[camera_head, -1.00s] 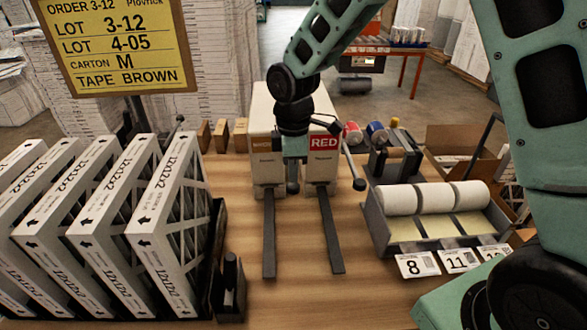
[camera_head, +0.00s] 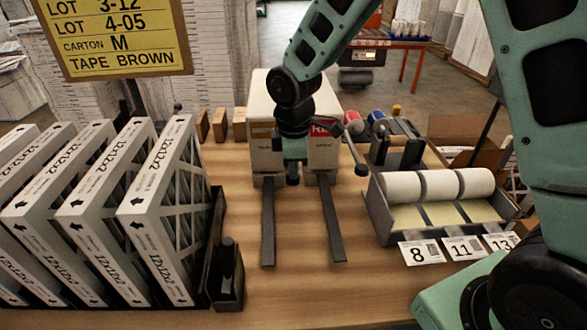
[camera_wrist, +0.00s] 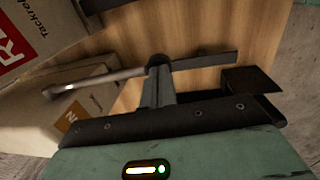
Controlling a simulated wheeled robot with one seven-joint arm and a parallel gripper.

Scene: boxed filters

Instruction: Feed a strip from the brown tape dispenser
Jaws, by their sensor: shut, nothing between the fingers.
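Two white tape dispensers stand side by side at the back of the table. The right one bears a red label (camera_head: 322,130). The left, brown one (camera_head: 264,142) is partly behind my gripper; its orange-brown label (camera_wrist: 72,118) shows in the wrist view. Each has a lever on its right side and a grey strip track in front. My gripper (camera_head: 292,160) points down, shut and empty, in front of the dispensers. The brown lever's knob (camera_head: 292,181) is just below my fingertips. In the wrist view its rod (camera_wrist: 95,84) runs to my fingers (camera_wrist: 158,85); contact is unclear.
The brown track (camera_head: 268,225) and red track (camera_head: 332,220) have bare wood around them. The red lever (camera_head: 355,150) stands close right. White-boxed filters (camera_head: 95,215) fill the left. A rack of label rolls (camera_head: 430,185) stands at the right. An order sign (camera_head: 115,40) hangs upper left.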

